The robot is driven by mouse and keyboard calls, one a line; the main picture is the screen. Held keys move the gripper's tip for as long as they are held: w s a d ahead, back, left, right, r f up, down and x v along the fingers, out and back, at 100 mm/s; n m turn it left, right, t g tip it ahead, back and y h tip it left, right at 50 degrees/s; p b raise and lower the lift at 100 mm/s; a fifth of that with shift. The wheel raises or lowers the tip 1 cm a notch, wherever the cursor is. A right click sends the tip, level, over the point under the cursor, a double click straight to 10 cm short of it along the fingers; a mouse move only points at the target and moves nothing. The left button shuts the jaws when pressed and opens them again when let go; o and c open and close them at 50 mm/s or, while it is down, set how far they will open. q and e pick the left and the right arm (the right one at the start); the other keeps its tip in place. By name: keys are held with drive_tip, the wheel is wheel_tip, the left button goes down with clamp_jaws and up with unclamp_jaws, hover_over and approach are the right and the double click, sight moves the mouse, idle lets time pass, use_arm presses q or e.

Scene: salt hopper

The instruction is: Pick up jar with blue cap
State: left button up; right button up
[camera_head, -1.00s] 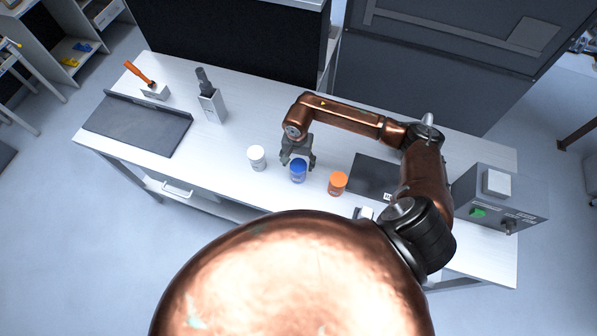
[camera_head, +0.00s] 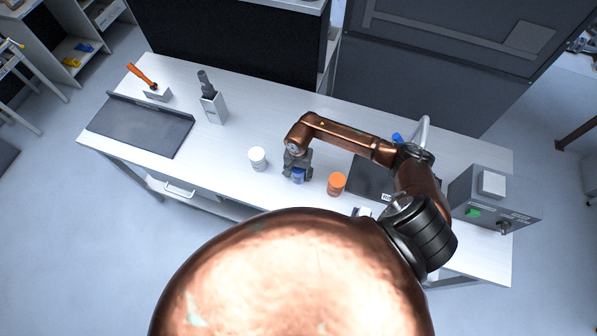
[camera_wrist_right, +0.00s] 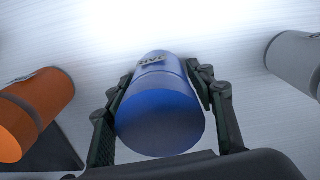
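The jar with the blue cap (camera_head: 299,176) stands on the white table, partly hidden by my right gripper. In the right wrist view the blue jar (camera_wrist_right: 160,115) fills the middle, its round cap facing the camera. My right gripper (camera_head: 298,174) points down over it. In the wrist view the right gripper's fingers (camera_wrist_right: 162,72) flank the jar on both sides, very close to it. Contact is not clear, and the fingers look still spread. My left gripper is not in view.
An orange-capped jar (camera_head: 337,183) stands close to the right, and a white jar (camera_head: 257,158) to the left. A dark tray (camera_head: 140,125), a grey holder (camera_head: 213,106) and a grey box (camera_head: 490,195) stand farther out. My copper head or body part covers the bottom middle.

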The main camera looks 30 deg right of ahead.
drive_tip(key=c, duration=0.9)
drive_tip(key=shift+c, duration=0.5)
drive_tip(key=shift+r, duration=0.1)
